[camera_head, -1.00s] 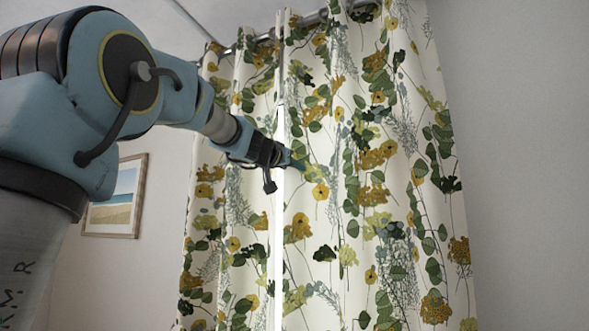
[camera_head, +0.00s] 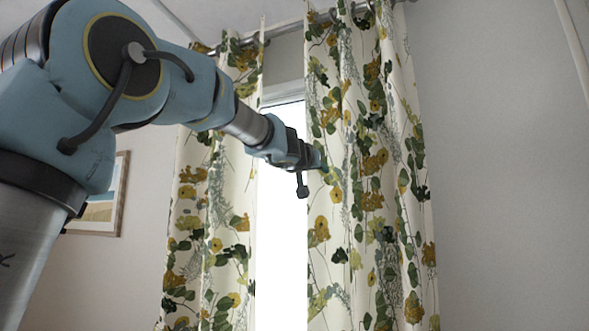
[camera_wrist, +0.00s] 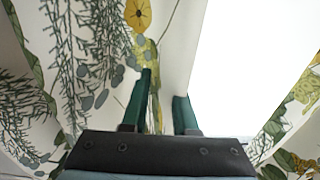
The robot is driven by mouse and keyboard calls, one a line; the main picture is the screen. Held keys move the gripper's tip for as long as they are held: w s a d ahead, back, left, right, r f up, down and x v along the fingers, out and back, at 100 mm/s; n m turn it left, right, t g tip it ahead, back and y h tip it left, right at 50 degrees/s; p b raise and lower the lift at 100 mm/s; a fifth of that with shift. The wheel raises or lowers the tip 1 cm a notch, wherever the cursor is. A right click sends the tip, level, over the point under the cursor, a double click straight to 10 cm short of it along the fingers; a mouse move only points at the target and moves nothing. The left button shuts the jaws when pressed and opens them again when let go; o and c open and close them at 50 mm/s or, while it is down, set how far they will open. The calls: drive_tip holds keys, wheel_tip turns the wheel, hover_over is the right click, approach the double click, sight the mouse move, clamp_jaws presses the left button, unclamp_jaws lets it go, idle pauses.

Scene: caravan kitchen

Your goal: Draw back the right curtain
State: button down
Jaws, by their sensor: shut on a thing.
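The right curtain (camera_head: 365,200) is white with yellow flowers and green leaves. It hangs from the rod on the right of the window. My gripper (camera_head: 320,160) is at its inner edge, about halfway up. In the wrist view, the two green fingers of my gripper (camera_wrist: 165,100) stand on either side of the edge of the right curtain (camera_wrist: 100,60), shut on it. The left curtain (camera_head: 215,230) hangs on the other side of a bright gap. A strip of it also shows at the right of the wrist view (camera_wrist: 300,95).
The bright window (camera_head: 283,210) shows between the curtains. The curtain rod (camera_head: 320,17) runs along the top. A framed beach picture (camera_head: 105,200) hangs on the left wall. The bare right wall (camera_head: 500,180) is beside the right curtain.

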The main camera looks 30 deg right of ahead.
drive_tip(key=s+d+b, duration=0.1)
drive_tip(key=s+d, duration=0.3)
drive_tip(key=s, duration=0.1)
drive_tip(key=shift+s+d+r, duration=0.15)
drive_tip(key=shift+s, duration=0.1)
drive_tip(key=c, duration=0.7)
unclamp_jaws()
drive_tip(key=b+v, duration=0.3)
drive_tip(key=v, duration=0.7)
drive_tip(key=shift+s+a, duration=0.2)
drive_tip(key=shift+a, duration=0.15)
